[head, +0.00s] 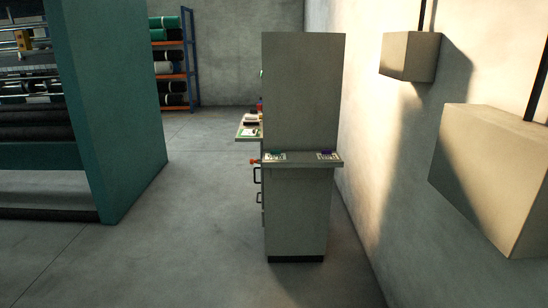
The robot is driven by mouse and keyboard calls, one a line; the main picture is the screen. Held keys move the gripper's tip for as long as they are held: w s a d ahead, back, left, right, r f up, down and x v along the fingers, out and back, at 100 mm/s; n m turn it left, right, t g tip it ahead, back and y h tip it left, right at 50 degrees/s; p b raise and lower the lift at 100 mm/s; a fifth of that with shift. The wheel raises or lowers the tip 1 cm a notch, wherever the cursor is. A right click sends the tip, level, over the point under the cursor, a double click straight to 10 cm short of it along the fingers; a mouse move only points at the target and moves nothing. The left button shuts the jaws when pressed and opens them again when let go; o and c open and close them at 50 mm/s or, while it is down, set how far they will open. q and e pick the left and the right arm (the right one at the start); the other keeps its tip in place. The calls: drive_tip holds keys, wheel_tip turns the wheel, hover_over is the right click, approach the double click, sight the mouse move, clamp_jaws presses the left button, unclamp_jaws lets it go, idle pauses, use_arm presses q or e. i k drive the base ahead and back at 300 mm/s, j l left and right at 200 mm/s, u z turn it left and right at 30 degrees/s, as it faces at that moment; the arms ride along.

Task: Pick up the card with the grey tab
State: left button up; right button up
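Two small pale cards lie apart on a narrow ledge (301,163) on the near side of a tall grey cabinet (303,95). The left card (275,157) has a green tab, and the right card (328,156) has a dark blue or purple tab. I cannot make out a card with a grey tab at this distance. Neither of my grippers is in view.
A side shelf (243,139) with small items juts from the cabinet's left. A teal machine (105,110) stands at left, and a rack of rolls (174,65) behind. Beige boxes (492,170) hang on the right wall. The floor (190,235) between machine and cabinet is clear.

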sight(247, 132)
drive_tip(key=i, duration=1.1)
drive_tip(key=i+z, duration=0.1)
drive_tip(key=i, duration=0.95)
drive_tip(key=i+j, duration=0.2)
drive_tip(key=i, duration=0.9)
drive_tip(key=i+z, duration=0.3)
